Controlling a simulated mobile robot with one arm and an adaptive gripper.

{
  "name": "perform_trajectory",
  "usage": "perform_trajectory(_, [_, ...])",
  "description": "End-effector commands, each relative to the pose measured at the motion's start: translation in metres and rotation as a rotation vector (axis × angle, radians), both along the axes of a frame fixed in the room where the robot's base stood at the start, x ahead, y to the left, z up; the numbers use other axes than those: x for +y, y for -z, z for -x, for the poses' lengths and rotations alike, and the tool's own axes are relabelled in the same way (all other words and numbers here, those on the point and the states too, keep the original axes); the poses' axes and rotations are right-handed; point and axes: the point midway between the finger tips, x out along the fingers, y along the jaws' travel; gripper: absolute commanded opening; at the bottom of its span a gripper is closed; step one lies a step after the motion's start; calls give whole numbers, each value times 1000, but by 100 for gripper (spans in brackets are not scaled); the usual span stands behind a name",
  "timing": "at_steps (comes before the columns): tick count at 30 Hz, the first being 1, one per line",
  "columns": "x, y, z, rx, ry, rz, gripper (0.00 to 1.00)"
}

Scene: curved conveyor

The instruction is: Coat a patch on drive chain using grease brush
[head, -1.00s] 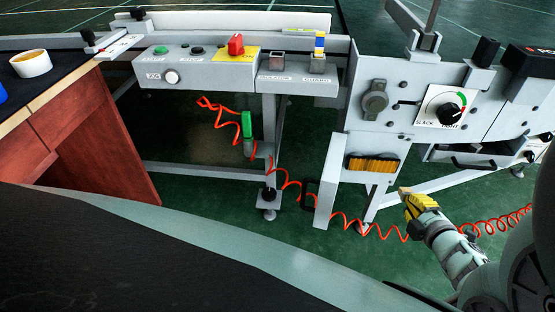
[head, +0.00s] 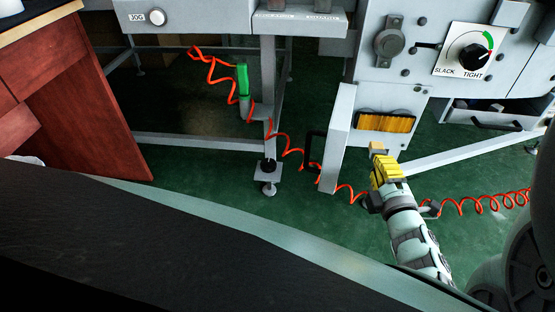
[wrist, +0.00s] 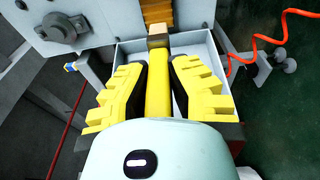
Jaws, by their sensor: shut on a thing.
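The drive chain (head: 385,122) shows as a golden strip inside a rectangular opening in the grey machine panel, and its lower part is at the top of the wrist view (wrist: 160,12). The grease brush has a yellow handle (wrist: 158,92) and a tan tip (wrist: 158,36). In the head view its tip (head: 377,147) is just below the opening. My gripper (head: 385,168) has its yellow fingers shut on the handle, one on each side in the wrist view (wrist: 159,68). The tip points toward the chain; I cannot tell whether they touch.
A white cover (head: 338,140) with a black handle (head: 314,150) stands out left of the opening. A slack/tight dial (head: 475,50) is up on the right. A coiled orange hose (head: 285,150) hangs behind. A wooden cabinet (head: 85,110) stands at the left.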

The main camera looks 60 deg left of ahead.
Motion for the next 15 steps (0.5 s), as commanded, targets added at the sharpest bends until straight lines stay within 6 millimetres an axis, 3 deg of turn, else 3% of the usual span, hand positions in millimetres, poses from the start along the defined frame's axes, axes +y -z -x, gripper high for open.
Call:
perform_trajectory(8, [5, -3, -4, -14, 9, -14, 0])
perform_trajectory(15, [22, -3, -16, -14, 5, -15, 0])
